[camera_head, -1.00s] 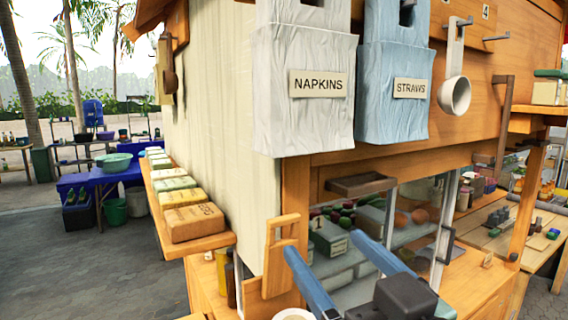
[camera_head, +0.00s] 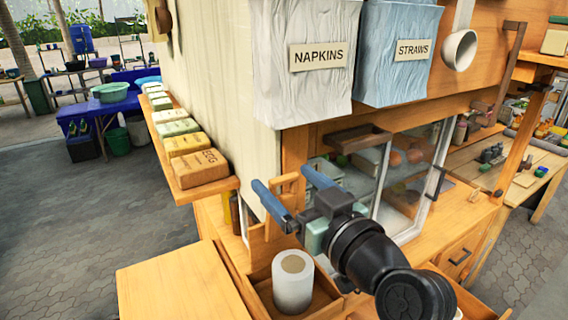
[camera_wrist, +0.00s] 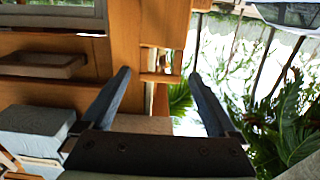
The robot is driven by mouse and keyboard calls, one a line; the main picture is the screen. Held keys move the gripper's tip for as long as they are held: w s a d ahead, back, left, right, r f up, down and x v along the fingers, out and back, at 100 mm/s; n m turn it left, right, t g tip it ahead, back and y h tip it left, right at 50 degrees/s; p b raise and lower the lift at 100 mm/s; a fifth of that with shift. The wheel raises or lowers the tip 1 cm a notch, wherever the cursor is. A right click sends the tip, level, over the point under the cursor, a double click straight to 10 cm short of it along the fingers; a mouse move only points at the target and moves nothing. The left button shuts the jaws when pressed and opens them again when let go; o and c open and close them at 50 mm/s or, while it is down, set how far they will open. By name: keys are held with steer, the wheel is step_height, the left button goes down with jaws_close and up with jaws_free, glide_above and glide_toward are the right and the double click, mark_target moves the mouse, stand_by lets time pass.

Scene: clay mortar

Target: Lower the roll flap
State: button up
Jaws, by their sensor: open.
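The roll flap (camera_head: 260,243) appears to be the upright wooden panel with a loop handle, at the left end of the cart counter. It stands behind an open wooden bin that holds a white paper roll (camera_head: 293,284). My gripper (camera_head: 283,177) is open, its two blue fingers spread on either side of the flap's wooden handle (camera_head: 291,183). In the wrist view, my gripper (camera_wrist: 158,76) has the handle bar (camera_wrist: 160,78) between its fingertips. I see no finger clearly touching it. My wrist hides part of the flap.
A glass case (camera_head: 400,180) with a small wooden ledge (camera_head: 357,138) stands right of the flap. Bags marked NAPKINS (camera_head: 305,60) and STRAWS (camera_head: 398,55) hang above. A shelf of packets (camera_head: 197,167) is at left. A wooden surface (camera_head: 180,282) lies at front left.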

steer(key=shift+x, duration=0.85)
jaws_close()
